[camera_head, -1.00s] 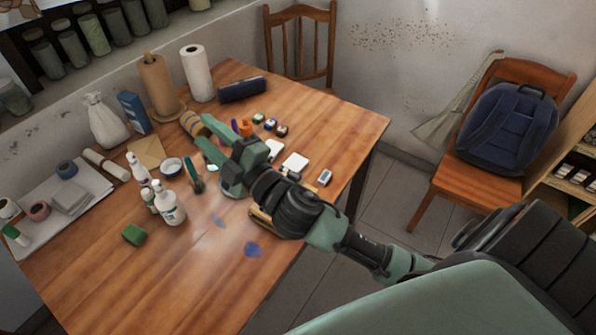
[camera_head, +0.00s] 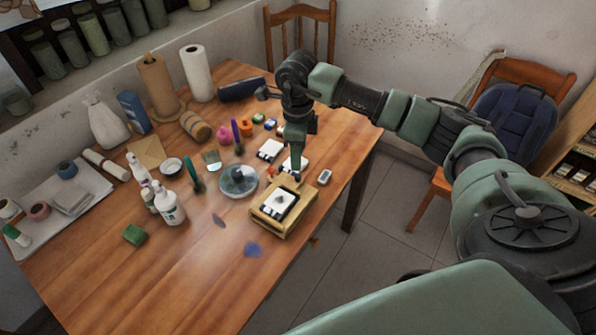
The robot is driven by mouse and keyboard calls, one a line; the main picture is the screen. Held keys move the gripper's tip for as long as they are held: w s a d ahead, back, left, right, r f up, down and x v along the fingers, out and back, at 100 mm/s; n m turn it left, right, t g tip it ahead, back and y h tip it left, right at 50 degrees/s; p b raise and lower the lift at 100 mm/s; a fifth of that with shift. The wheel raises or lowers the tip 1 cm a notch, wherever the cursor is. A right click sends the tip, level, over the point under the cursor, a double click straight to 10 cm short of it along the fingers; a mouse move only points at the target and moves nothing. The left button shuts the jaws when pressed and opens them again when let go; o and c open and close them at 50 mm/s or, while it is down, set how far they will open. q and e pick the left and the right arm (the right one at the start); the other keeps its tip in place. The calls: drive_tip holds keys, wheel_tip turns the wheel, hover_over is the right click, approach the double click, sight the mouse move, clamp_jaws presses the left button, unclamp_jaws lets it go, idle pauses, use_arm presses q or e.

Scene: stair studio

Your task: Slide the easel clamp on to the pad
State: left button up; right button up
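A small wooden easel (camera_head: 258,212) sits near the right front edge of the table. On it lies a dark-framed pad (camera_head: 279,204) with a white face and a small grey mark. My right gripper (camera_head: 297,170) points straight down at the far edge of the easel, just beyond the pad. Its fingers overlap in this view, so their opening is unclear. The easel clamp cannot be made out for sure; a small dark piece shows just under the fingertips. Whether the fingers touch it I cannot tell. My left gripper is not in view.
A round glass dish (camera_head: 238,181) stands left of the easel. White blocks (camera_head: 270,151) and a small grey item (camera_head: 324,177) lie close behind and to the right. White bottles (camera_head: 170,208) and a green block (camera_head: 134,234) are farther left. The table's front middle is mostly clear.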

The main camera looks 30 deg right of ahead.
sight(298, 175)
wheel_tip(298, 175, down, 8)
drive_tip(key=shift+d+r+p, duration=0.1)
drive_tip(key=shift+r+p, duration=0.1)
drive_tip(key=shift+p, duration=0.5)
clamp_jaws()
idle(1.0)
